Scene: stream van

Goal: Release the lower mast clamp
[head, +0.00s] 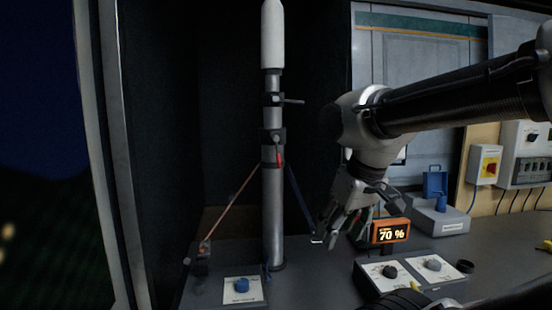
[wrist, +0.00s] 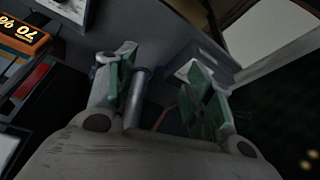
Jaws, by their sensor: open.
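The mast (head: 272,215) is a grey tube standing upright, with a white cylinder on top. A dark upper clamp (head: 272,99) has a lever sticking out to the right. The lower mast clamp (head: 272,137) sits below it, with a short red lever (head: 279,158) hanging down its right side. My gripper (head: 340,225) is open and empty, to the right of the mast and lower than the clamp, pointing down. In the wrist view my gripper (wrist: 165,90) shows spread green-padded fingers, with a grey tube, probably the mast (wrist: 137,95), seen between them. The clamp cannot be made out there.
An orange display (head: 391,231) reads 70 %, close beside my gripper; it also shows in the wrist view (wrist: 22,38). A knob panel (head: 410,273) lies in front. A blue-knob panel (head: 242,290) and slanting stays (head: 232,203) flank the mast. A grey box (head: 440,218) stands right.

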